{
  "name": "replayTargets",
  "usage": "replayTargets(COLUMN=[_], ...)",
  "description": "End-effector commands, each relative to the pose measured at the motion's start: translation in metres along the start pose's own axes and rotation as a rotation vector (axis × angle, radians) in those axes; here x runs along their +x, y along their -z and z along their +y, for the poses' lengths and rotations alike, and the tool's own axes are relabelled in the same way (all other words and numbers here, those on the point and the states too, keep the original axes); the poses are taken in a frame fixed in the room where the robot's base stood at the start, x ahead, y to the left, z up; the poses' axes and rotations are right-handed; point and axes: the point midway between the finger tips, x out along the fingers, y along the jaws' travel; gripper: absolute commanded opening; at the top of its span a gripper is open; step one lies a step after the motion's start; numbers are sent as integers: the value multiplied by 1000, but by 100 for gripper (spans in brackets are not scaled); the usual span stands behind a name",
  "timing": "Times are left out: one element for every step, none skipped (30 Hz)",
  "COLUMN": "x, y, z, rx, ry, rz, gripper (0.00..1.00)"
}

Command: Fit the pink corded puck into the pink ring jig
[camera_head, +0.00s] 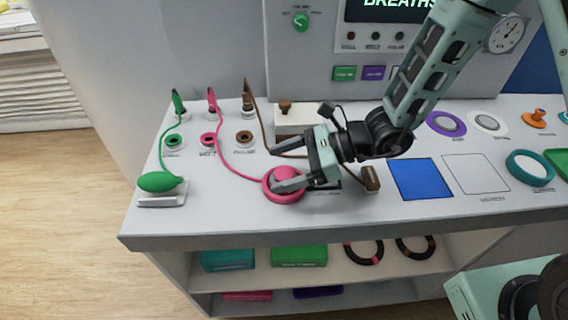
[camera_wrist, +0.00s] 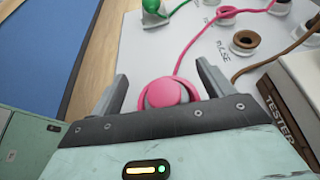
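The pink puck (camera_head: 285,174) is a rounded pink piece with a pink cord (camera_head: 233,173) running up to the back left. It shows within the larger pink ring (camera_head: 270,194), which I take as the jig, on the white counter. I cannot tell whether it sits fully down. My gripper (camera_head: 273,168) is open, reaching in from the right, one finger beyond the puck and the other crossing in front of the ring. In the wrist view the puck (camera_wrist: 165,91) lies between my spread fingers (camera_wrist: 160,78), with a gap on each side. The puck's near side is partly hidden by my gripper.
A green bulb (camera_head: 157,181) rests on a block at the left. Small green, pink (camera_head: 208,141) and brown rings stand behind. A brown corded piece (camera_head: 370,179) and a tester box (camera_head: 297,119) are near my gripper. A blue square (camera_head: 420,179) lies right. The counter's front edge is close.

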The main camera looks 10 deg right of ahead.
Motion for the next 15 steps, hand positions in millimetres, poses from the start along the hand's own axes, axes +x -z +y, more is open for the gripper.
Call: replayTargets(x=[0, 0, 0, 0, 0, 0, 0, -1, -2, -4, -6, -11, -15, -20, -27], y=[0, 0, 0, 1, 1, 1, 1, 1, 1, 1, 0, 0, 1, 1, 1], z=[0, 0, 0, 0, 0, 0, 0, 0, 0, 0, 0, -1, -1, -2, -2], rx=[0, 1, 1, 1, 1, 1, 1, 1, 1, 0, 0, 0, 0, 0, 0], ry=[0, 0, 0, 0, 0, 0, 0, 1, 1, 1, 2, 3, 4, 5, 6], rz=[1, 1, 1, 1, 1, 1, 1, 1, 1, 1, 1, 1, 1, 2, 2], gripper=[80, 80, 80, 80, 80, 80, 80, 80, 80, 80, 80, 80, 80, 80, 80])
